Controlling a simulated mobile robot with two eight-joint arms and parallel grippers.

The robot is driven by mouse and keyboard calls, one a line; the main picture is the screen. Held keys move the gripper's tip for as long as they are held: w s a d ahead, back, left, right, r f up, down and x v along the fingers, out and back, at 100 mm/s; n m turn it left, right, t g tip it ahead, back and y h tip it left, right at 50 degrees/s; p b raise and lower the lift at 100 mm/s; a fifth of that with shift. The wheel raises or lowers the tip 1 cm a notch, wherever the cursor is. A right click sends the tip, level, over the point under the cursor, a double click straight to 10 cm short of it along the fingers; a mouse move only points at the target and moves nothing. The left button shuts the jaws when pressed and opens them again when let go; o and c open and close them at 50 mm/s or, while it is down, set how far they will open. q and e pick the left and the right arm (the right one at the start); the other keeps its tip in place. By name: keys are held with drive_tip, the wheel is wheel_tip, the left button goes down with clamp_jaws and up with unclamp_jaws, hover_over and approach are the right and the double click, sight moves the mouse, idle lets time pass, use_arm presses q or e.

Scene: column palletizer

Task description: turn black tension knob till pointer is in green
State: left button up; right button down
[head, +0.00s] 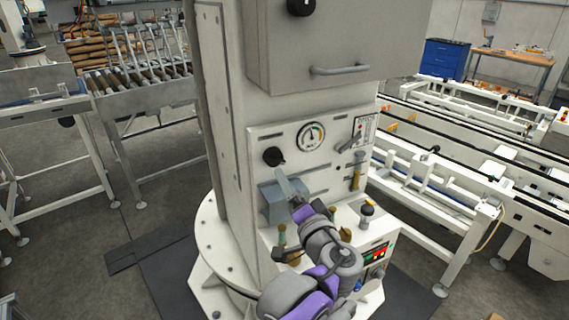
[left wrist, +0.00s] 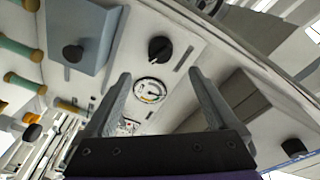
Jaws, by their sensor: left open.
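The black knob (head: 273,156) is on the pale machine panel, left of and slightly below a round gauge (head: 311,137) with a coloured scale. The pointer is too small to read against the green. In the left wrist view the knob (left wrist: 159,49) lies beyond the fingertips, with the gauge (left wrist: 150,91) seen between the fingers. My left gripper (head: 281,172) is just below the knob in the head view. Its fingers (left wrist: 158,75) are open and empty, apart from the knob. My right gripper is not in view.
A blue-grey box (head: 270,207) with its own dark knob (left wrist: 73,52) juts from the panel below. Yellow-and-teal handles (head: 282,236) and a lit display (head: 376,253) are lower down. A cabinet with a bar handle (head: 340,70) overhangs above.

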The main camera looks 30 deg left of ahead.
sight(275, 163)
use_arm(q)
drive_tip(key=x, duration=1)
drive_tip(key=shift+w+a+p, duration=0.15)
drive_tip(key=shift+a+p, duration=0.15)
drive_tip(key=shift+a, duration=0.1)
drive_tip(key=c, duration=1.4)
